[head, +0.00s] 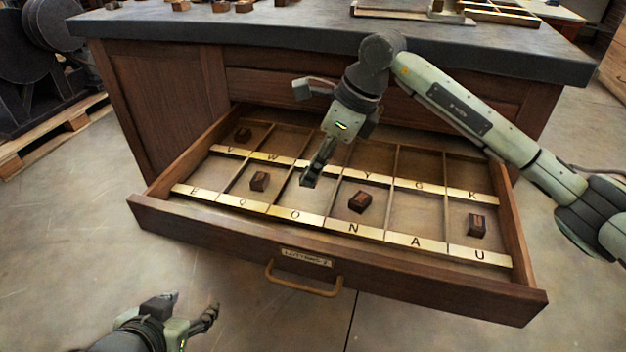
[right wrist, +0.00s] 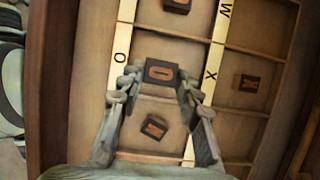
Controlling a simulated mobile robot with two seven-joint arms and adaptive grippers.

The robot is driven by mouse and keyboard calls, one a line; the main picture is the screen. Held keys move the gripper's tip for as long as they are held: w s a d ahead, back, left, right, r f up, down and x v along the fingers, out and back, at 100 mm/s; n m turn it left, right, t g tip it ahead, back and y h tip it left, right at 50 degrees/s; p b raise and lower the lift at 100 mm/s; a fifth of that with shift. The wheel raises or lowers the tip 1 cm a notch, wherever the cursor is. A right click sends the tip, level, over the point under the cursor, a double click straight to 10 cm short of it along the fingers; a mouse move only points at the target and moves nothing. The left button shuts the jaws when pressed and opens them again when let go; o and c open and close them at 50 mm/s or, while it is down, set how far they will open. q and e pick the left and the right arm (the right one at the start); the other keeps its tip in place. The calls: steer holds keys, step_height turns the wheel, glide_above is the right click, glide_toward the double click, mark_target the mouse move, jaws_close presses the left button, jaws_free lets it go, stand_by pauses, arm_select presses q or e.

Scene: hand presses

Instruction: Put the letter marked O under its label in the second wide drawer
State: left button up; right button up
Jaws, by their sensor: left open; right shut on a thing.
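The wide drawer (head: 200,222) is pulled out, with two rows of compartments behind brass label strips. The front strip (head: 325,222) reads E, Q, O, N, A, U. My right gripper (head: 309,180) reaches down into the O compartment. In the right wrist view my right gripper (right wrist: 155,85) is shut on a dark letter block (right wrist: 160,72) with an orange face, level with the O label (right wrist: 120,57). Its mark is too small to read surely, and whether it touches the floor is unclear. My left gripper (head: 190,308) is open and empty, in front of the drawer.
Other blocks lie in the Q (head: 260,180), N (head: 360,201), U (head: 478,224) and V (head: 243,134) compartments. The right wrist view shows one in the X compartment (right wrist: 249,83). Thin dividers flank the gripper. The dark bench top (head: 300,32) overhangs behind; a handle (head: 303,288) sticks out in front.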

mark_target(313, 196)
steer(key=shift+w+a+f, duration=0.25)
steer(key=shift+w+f, duration=0.2)
steer(key=shift+w, duration=0.2)
steer(key=shift+f, duration=2)
steer(key=o, duration=0.8)
arm_select(q)
steer(key=shift+w+d+r, duration=0.25)
steer(key=shift+w+d, duration=0.05)
steer(key=shift+d, duration=0.05)
arm_select(e)
steer(key=shift+o, duration=0.2)
